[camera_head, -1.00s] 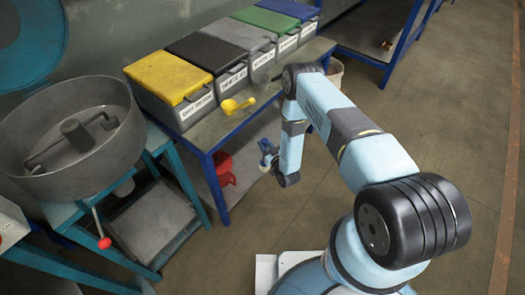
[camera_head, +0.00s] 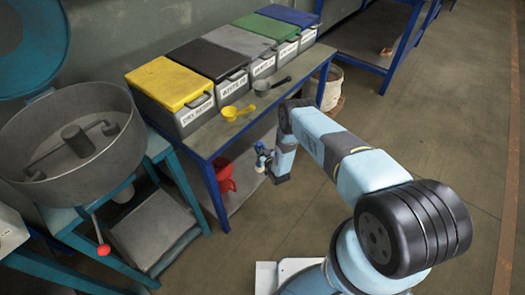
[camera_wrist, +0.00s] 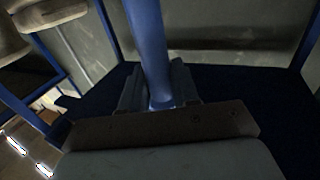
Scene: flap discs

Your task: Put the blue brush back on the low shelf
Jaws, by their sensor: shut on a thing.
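My gripper (camera_wrist: 158,92) is shut on the blue brush (camera_wrist: 148,45). In the wrist view the brush shows as a smooth blue handle standing up between the two fingers; its bristles cannot be made out. In the head view my gripper (camera_head: 265,165) is small, at the front edge of the blue-framed bench, with a bit of the blue brush (camera_head: 260,148) showing at it. The low shelf (camera_head: 241,184) lies under the bench top, partly hidden by the top and my arm. I cannot tell whether the brush touches the shelf.
A red funnel (camera_head: 224,174) sits on the low shelf left of my gripper. A yellow scoop (camera_head: 232,113) and a dark scoop (camera_head: 270,86) lie on the bench top before several lidded bins. A blue bench leg (camera_head: 214,190) stands at the left. A white bucket (camera_head: 331,86) stands beyond.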

